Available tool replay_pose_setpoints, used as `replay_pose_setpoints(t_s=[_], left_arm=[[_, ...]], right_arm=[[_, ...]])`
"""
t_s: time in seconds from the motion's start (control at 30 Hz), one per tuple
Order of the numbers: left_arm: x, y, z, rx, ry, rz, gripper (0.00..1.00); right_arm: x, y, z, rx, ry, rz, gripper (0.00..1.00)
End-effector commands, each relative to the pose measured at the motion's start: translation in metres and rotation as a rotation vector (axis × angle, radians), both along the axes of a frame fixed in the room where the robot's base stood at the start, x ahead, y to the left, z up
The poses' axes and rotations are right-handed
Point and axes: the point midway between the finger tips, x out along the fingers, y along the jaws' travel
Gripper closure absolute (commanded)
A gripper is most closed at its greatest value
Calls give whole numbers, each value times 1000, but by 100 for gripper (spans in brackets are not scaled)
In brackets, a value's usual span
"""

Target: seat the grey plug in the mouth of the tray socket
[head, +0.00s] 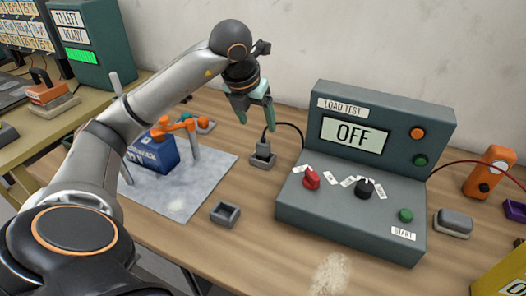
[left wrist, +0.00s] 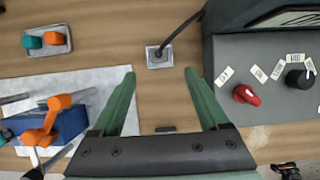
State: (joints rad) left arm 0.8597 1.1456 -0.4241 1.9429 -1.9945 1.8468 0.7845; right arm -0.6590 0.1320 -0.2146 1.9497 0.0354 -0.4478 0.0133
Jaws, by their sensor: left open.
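The grey plug (head: 263,147), with a black cable from its top, stands upright in or on a small square grey base (head: 262,161). In the left wrist view the plug (left wrist: 155,53) is at top centre with the pale base (left wrist: 151,64) around it. I cannot tell how deep it sits. A second square grey holder (head: 225,214), open and empty, stands nearer the front; either could be the tray socket. My left gripper (head: 256,121) is open and empty above the plug, its fingers (left wrist: 160,75) apart on either side in the wrist view. My right gripper is out of view.
The load test box (head: 366,175), reading OFF, stands just right of the plug. A grey mat (head: 190,205) with a blue block (head: 155,153) and orange clamp lies left. A small tray (left wrist: 66,48) holds teal and orange pieces. Bare wood lies around the plug.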

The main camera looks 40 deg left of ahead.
Motion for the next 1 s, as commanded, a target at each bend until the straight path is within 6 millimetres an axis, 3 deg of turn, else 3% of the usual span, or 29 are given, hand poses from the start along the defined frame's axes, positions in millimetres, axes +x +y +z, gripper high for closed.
replay_pose_setpoints(t_s=[0.2, 0.47, 0.7, 1.0], left_arm=[[14, 5, -39, -1, 5, 1, 22], [23, 8, -59, 0, 2, 1, 22], [32, 12, -92, -2, 5, 1, 22], [38, 15, -106, 0, 1, 1, 22]], right_arm=[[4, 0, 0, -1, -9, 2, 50], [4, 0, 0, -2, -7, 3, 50], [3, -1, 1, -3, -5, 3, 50], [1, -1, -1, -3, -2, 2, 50]])
